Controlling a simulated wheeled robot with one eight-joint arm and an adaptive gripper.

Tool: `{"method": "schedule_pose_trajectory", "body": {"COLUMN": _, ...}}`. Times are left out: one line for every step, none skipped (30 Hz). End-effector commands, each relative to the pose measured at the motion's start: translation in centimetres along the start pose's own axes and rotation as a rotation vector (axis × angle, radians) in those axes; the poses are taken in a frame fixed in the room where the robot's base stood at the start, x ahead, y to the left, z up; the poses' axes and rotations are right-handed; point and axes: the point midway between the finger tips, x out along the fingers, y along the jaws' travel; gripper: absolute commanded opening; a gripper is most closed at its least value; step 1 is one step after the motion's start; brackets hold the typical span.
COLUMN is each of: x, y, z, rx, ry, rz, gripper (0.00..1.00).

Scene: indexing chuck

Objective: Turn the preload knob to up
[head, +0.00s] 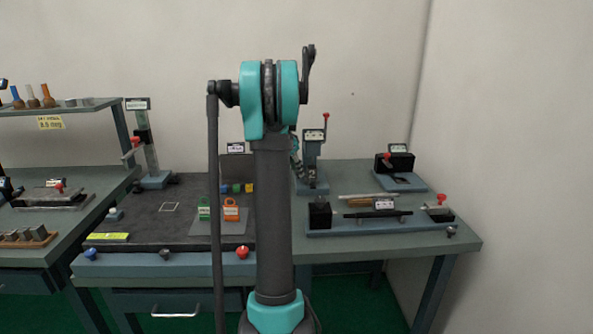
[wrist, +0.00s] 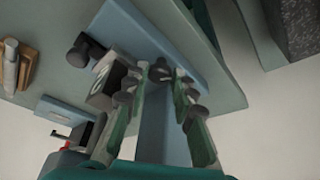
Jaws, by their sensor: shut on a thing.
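My gripper (wrist: 158,82) has its two fingers on either side of a small dark round knob (wrist: 159,69), at the fixture with the blue-grey post and base plate. I take this to be the preload knob; its pointer and markings are too small to read. In the head view my gripper (head: 296,156) shows only in part, beside the upright fixture (head: 312,150) with a white label, a red-tipped lever and a dark block marked 2. My arm hides the rest of it, and the knob is not visible there.
A dark box device with a red knob (head: 396,165) stands at the back right. A long blue-grey fixture (head: 345,228) lies along the front of the right bench. Green and orange padlock-like pieces (head: 231,210) stand left of my arm. Some bench surface between them is bare.

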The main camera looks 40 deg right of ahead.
Motion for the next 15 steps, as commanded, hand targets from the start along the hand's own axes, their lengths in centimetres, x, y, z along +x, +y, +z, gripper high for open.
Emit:
{"method": "schedule_pose_trajectory", "body": {"x": -0.02, "y": 0.11, "z": 0.03, "rx": -0.028, "ry": 0.000, "rz": -0.012, "gripper": 0.00}}
{"method": "schedule_pose_trajectory", "body": {"x": -0.02, "y": 0.14, "z": 0.03, "rx": -0.046, "ry": -0.001, "rz": -0.019, "gripper": 0.00}}
{"method": "schedule_pose_trajectory", "body": {"x": -0.01, "y": 0.15, "z": 0.03, "rx": -0.068, "ry": -0.001, "rz": -0.029, "gripper": 0.00}}
{"method": "schedule_pose_trajectory", "body": {"x": 0.00, "y": 0.15, "z": 0.02, "rx": -0.083, "ry": -0.001, "rz": -0.036, "gripper": 0.00}}
{"method": "schedule_pose_trajectory", "body": {"x": 0.00, "y": 0.17, "z": 0.02, "rx": -0.097, "ry": -0.001, "rz": -0.041, "gripper": 0.00}}
{"method": "schedule_pose_trajectory", "body": {"x": 0.01, "y": 0.19, "z": 0.01, "rx": -0.114, "ry": -0.001, "rz": -0.048, "gripper": 0.00}}
{"method": "schedule_pose_trajectory", "body": {"x": 0.02, "y": 0.21, "z": 0.00, "rx": -0.127, "ry": -0.001, "rz": -0.052, "gripper": 0.00}}
{"method": "schedule_pose_trajectory", "body": {"x": 0.02, "y": 0.22, "z": -0.01, "rx": -0.137, "ry": -0.001, "rz": -0.057, "gripper": 0.00}}
{"method": "schedule_pose_trajectory", "body": {"x": 0.02, "y": 0.22, "z": -0.01, "rx": -0.151, "ry": -0.001, "rz": -0.063, "gripper": 0.00}}
{"method": "schedule_pose_trajectory", "body": {"x": 0.01, "y": 0.21, "z": -0.01, "rx": -0.159, "ry": -0.001, "rz": -0.066, "gripper": 0.00}}
{"method": "schedule_pose_trajectory", "body": {"x": 0.01, "y": 0.21, "z": -0.01, "rx": -0.167, "ry": -0.001, "rz": -0.070, "gripper": 0.00}}
{"method": "schedule_pose_trajectory", "body": {"x": 0.01, "y": 0.21, "z": 0.00, "rx": -0.176, "ry": -0.001, "rz": -0.074, "gripper": 0.00}}
{"method": "schedule_pose_trajectory", "body": {"x": 0.01, "y": 0.21, "z": 0.01, "rx": -0.181, "ry": -0.001, "rz": -0.076, "gripper": 0.00}}
{"method": "schedule_pose_trajectory", "body": {"x": 0.00, "y": 0.21, "z": 0.01, "rx": -0.186, "ry": -0.001, "rz": -0.078, "gripper": 0.00}}
{"method": "schedule_pose_trajectory", "body": {"x": 0.00, "y": 0.22, "z": 0.02, "rx": -0.191, "ry": -0.001, "rz": -0.080, "gripper": 0.00}}
